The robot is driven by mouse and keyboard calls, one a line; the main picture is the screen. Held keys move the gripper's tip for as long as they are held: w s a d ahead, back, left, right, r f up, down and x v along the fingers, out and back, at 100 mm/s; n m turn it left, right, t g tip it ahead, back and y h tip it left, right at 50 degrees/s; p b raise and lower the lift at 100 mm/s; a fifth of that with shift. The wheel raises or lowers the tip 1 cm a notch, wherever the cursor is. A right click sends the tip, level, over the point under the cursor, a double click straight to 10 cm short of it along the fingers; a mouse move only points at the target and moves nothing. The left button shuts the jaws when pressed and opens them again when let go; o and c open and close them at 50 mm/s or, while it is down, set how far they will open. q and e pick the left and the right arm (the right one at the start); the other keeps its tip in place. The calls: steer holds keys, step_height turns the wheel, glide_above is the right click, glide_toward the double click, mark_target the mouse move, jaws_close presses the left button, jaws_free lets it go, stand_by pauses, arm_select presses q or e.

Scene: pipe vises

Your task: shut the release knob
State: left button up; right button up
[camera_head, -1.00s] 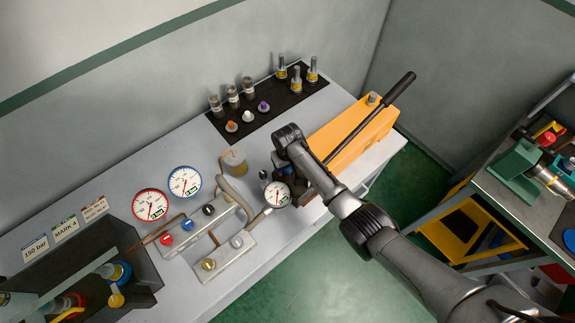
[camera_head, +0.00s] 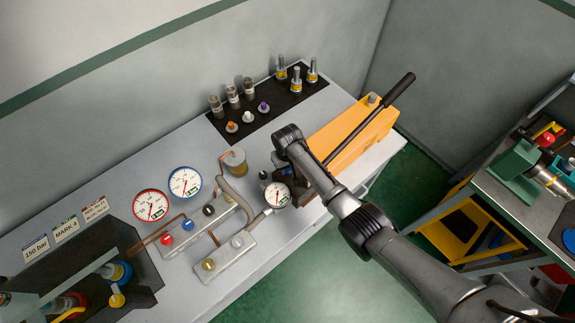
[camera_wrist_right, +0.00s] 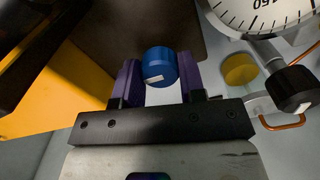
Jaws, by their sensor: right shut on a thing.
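The release knob (camera_wrist_right: 159,66) is a blue round knob with a white mark on its face, in the right wrist view. The two purple fingers of my right gripper (camera_wrist_right: 159,82) sit on either side of it and are shut on it. In the head view my right gripper (camera_head: 288,184) is at the near left end of the orange pump (camera_head: 352,138), where my arm largely hides the knob. The pump's black lever (camera_head: 370,118) slants up to the right. My left gripper is not in view.
A pressure gauge (camera_head: 277,196) stands close left of my right gripper. Manifolds with coloured knobs (camera_head: 208,211) and two larger gauges (camera_head: 185,182) are farther left. A black mat (camera_head: 270,121) holds several fittings at the back. A cart (camera_head: 500,190) stands at the right.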

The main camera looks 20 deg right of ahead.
steer(key=m+p, duration=0.2)
steer(key=shift+r+m, duration=0.2)
steer(key=shift+m, duration=0.2)
steer(key=m+p, duration=0.2)
steer(key=m, duration=0.2)
steer(key=shift+f+m+p, duration=0.1)
steer(key=shift+m+p, duration=0.2)
steer(key=shift+p, duration=0.05)
steer(key=m+p, duration=0.1)
steer(key=m, duration=0.8)
steer(key=shift+f+p, duration=0.1)
steer(key=shift+p, duration=0.2)
steer(key=shift+m, duration=0.4)
